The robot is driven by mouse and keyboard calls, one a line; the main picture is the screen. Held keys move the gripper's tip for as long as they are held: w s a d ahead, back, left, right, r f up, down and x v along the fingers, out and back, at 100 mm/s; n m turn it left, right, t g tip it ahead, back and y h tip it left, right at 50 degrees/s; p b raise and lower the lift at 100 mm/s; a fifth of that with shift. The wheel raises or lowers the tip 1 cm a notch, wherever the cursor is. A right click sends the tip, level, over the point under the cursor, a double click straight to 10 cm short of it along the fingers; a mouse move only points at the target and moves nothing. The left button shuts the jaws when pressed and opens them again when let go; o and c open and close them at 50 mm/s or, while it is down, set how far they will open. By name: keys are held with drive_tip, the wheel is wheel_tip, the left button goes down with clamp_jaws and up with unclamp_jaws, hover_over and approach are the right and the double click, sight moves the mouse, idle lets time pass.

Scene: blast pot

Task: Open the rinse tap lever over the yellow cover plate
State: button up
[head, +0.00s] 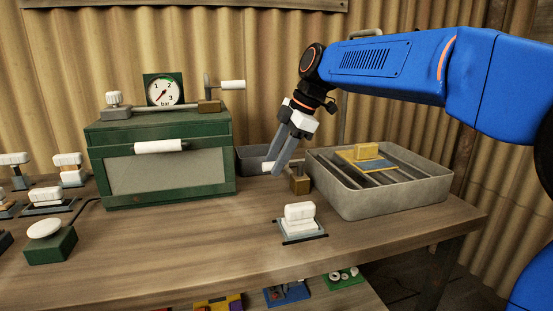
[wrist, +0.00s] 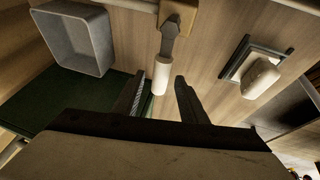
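The rinse tap has a brass block (head: 300,184) beside the left wall of the grey basin. Its lever ends in a white handle (head: 268,167) that points left in the head view. In the wrist view the white handle (wrist: 162,76) lies between my fingertips in the picture, below the brass block (wrist: 178,18). I see no clear contact.
A green cabinet (head: 125,132) with a pressure gauge (head: 164,90) stands left. A small grey bin (wrist: 75,45) is behind the tap. A white-topped block on a dark base (head: 300,213) sits in front. Several similar pieces stand far left. The front middle bench is clear.

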sight(293, 164)
clamp_jaws()
drive_tip(key=shift+s, duration=0.15)
drive_tip(key=shift+s+d+n+g+h, duration=0.15)
drive_tip(key=shift+s+d+n+g, duration=0.5)
drive_tip(key=shift+n, duration=0.9)
drive_tip(key=shift+s+d+n+g+h, duration=0.2)
drive_tip(key=shift+s+d+n+g, duration=0.45)
drive_tip(key=shift+n, duration=0.95)
drive_tip(key=shift+s+d+n+g+h, duration=0.15)
drive_tip(key=shift+s+d+n+g, duration=0.45)
drive_tip(key=shift+n, duration=0.95)
drive_tip(key=shift+d, duration=0.1)
unclamp_jaws()
